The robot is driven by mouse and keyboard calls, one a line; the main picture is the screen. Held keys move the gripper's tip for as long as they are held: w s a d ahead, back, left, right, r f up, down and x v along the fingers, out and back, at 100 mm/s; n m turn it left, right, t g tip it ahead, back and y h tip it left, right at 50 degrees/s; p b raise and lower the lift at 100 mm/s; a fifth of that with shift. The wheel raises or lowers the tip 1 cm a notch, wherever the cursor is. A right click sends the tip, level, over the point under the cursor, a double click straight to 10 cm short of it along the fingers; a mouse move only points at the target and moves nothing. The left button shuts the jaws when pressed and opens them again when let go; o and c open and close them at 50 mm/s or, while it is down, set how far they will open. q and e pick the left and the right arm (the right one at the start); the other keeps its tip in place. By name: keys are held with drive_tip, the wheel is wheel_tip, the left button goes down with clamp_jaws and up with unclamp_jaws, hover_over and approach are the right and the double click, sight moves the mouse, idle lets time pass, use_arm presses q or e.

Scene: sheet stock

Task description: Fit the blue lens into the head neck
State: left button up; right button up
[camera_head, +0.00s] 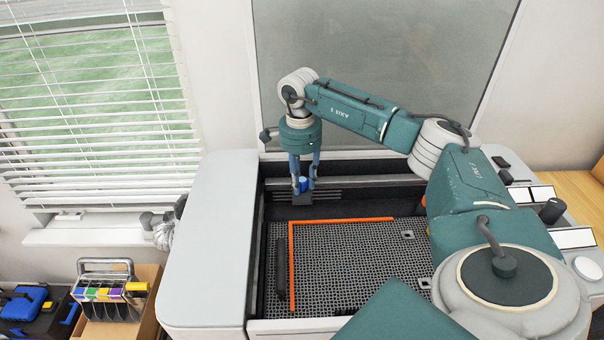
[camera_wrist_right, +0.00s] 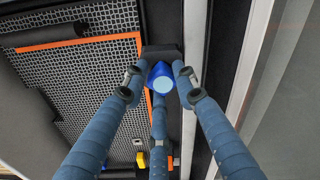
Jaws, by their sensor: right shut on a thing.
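The blue lens (camera_head: 303,184) is a small blue cylinder at the back left of the machine bed. In the right wrist view the lens (camera_wrist_right: 161,77) shows its pale blue round end towards the camera. My right gripper (camera_head: 304,187) points down with its blue-wrapped fingers closed around the lens. The dark head neck (camera_head: 301,199) is right below the lens; its dark block also shows in the wrist view (camera_wrist_right: 158,50). I cannot tell whether the lens is inside the neck or just above it. My left gripper is not in view.
The machine bed has a grey mesh (camera_head: 350,262) with an orange L-shaped edge (camera_head: 292,268). A dark bar (camera_head: 281,268) lies at its left. The white machine housing (camera_head: 212,235) stands left of the bed. A rack with coloured labels (camera_head: 110,293) is lower left.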

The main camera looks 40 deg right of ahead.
drive_tip(key=shift+s+a+f, duration=0.1)
drive_tip(key=shift+f, duration=0.4)
idle(1.2)
drive_tip(key=o, duration=1.2)
drive_tip(key=o, duration=0.6)
drive_tip(key=shift+c, duration=0.2)
drive_tip(key=shift+r, duration=0.15)
drive_tip(key=shift+r+p, duration=2.45)
drive_tip(key=shift+r, duration=1)
